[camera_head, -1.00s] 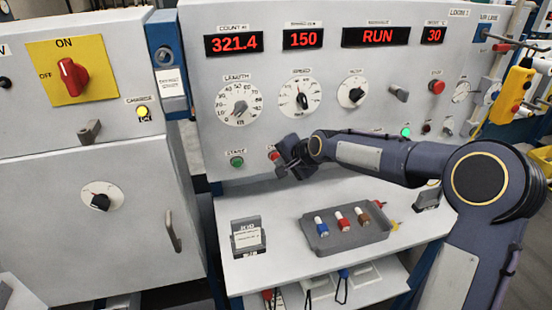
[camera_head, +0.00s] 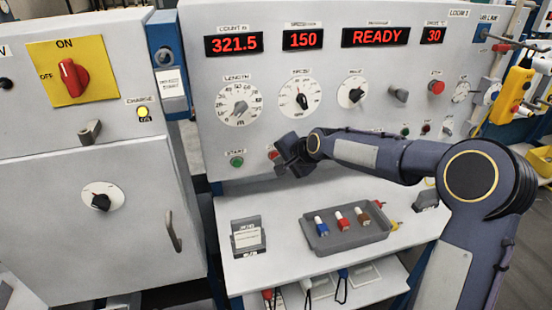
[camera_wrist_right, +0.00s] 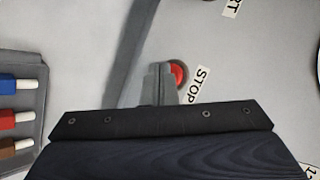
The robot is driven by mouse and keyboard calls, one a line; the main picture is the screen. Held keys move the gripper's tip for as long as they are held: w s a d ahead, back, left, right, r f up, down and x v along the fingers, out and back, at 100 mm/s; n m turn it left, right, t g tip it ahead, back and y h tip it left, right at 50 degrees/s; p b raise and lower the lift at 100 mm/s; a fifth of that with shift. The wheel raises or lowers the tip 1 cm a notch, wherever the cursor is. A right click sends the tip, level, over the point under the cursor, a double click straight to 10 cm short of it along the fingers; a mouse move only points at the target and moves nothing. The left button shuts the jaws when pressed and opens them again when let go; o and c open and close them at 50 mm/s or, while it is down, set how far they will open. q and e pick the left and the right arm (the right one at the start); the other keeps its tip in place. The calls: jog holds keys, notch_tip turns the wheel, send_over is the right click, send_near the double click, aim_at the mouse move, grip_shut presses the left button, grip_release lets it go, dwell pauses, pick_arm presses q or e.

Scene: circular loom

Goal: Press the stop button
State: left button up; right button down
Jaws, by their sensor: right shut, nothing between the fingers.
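The red stop button (camera_head: 272,155) is on the grey panel, right of the green start button (camera_head: 237,162). In the right wrist view the stop button (camera_wrist_right: 179,74) shows beside its STOP label (camera_wrist_right: 198,84), partly hidden by my fingers. My right gripper (camera_head: 279,154) is shut and empty, with its fingertips at the stop button; I cannot tell whether they touch it. In the right wrist view the right gripper (camera_wrist_right: 160,72) overlaps the button's left side. The panel's status display (camera_head: 376,37) reads READY. My left gripper is not in view.
A grey tray (camera_head: 345,240) with blue, red and brown-capped pieces sits on the shelf below my right arm. Another red button (camera_head: 436,87) is higher on the panel. A cabinet with a red switch (camera_head: 70,76) stands at the left.

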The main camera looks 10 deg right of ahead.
jog(key=shift+s, duration=0.1)
jog(key=shift+s+b, duration=0.55)
jog(key=shift+s, duration=0.2)
jog(key=shift+s, duration=0.1)
jog(key=shift+s+d+b, duration=0.15)
jog(key=shift+s+b, duration=0.95)
jog(key=shift+s, duration=1.3)
jog(key=shift+s, duration=0.1)
dwell(0.6)
